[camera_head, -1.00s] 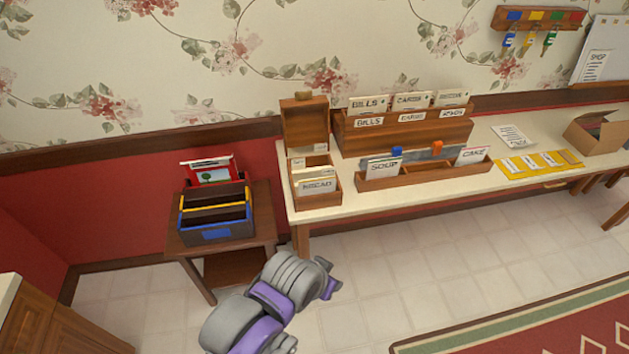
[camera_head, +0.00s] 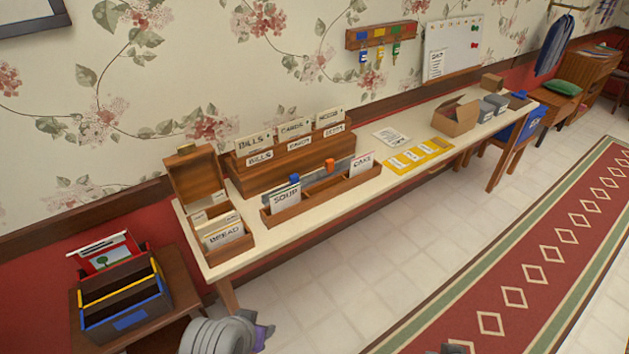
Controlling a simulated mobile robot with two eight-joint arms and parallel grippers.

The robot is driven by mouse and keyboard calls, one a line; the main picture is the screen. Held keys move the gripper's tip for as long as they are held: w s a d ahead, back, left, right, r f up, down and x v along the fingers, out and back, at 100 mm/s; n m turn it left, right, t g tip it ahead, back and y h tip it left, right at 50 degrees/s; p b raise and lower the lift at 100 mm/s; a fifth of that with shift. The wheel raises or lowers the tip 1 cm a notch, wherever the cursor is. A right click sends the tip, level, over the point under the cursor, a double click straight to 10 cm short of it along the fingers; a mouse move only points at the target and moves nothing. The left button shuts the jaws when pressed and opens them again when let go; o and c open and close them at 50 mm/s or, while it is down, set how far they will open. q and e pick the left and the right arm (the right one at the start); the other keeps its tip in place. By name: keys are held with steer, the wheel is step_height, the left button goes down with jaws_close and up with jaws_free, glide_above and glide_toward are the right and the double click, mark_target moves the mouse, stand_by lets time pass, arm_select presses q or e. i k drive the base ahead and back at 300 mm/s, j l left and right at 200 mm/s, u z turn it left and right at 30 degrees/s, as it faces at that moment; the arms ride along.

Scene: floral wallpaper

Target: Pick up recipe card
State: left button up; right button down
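A wooden recipe box (camera_head: 228,251) with its lid up stands at the left end of the long table. Cream cards stand in it, the front one labelled BREAD (camera_head: 224,235). To its right, a low wooden tray (camera_head: 325,196) holds a SOUP card (camera_head: 286,198) at its left end and a CAKE card (camera_head: 362,164) at its right end, both upright. Blue and orange tabs show behind them. My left arm (camera_head: 220,336) shows at the bottom edge, below the table and apart from the cards; its fingers cannot be made out. My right gripper is not clearly in view.
A larger wooden file box (camera_head: 290,160) with BILLS and CARDS dividers stands behind the tray. A paper, a yellow strip (camera_head: 418,155) and an open cardboard box (camera_head: 458,117) lie further right. A small side table with a dark organizer (camera_head: 125,305) stands left.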

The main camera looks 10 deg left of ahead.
mark_target(360, 164)
steer(key=i+l+u, duration=0.1)
steer(key=u, duration=0.35)
steer(key=i+l+u, duration=0.15)
steer(key=u, duration=0.35)
steer(key=i+l+u, duration=0.3)
steer(key=i+l, duration=0.15)
steer(key=l, duration=0.25)
steer(key=i+l+u, duration=0.1)
steer(key=l, duration=0.3)
steer(key=i+l, duration=0.15)
steer(key=l, duration=0.15)
steer(key=i+l, duration=0.15)
steer(key=l, duration=0.15)
steer(key=i+l, duration=0.15)
steer(key=l, duration=0.15)
steer(key=i+l+u, duration=0.1)
steer(key=l, duration=0.2)
steer(key=i, duration=0.05)
